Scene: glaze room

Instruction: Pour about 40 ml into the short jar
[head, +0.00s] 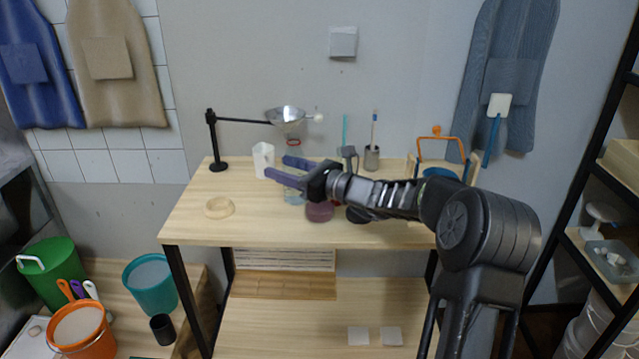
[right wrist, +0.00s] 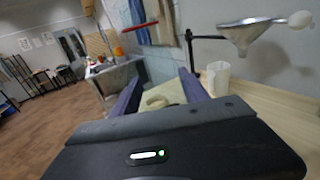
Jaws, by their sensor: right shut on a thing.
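My right gripper (head: 292,170) reaches in from the right over the table and is shut on a clear glass vessel (head: 294,196) with a red band near its top. The vessel looks upright; whether its base touches the table is unclear. In the right wrist view the red band (right wrist: 128,25) shows above my two fingers (right wrist: 160,92). I cannot tell which thing is the short jar. No liquid level is clear. My left gripper is out of view.
A white jug (head: 263,160) stands left of the gripper. A pale wooden ring (head: 219,208) lies at the table's left. A cup with tools (head: 371,158) and an orange-handled thing (head: 437,150) stand at the back right. The table's (head: 260,228) front left is clear.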

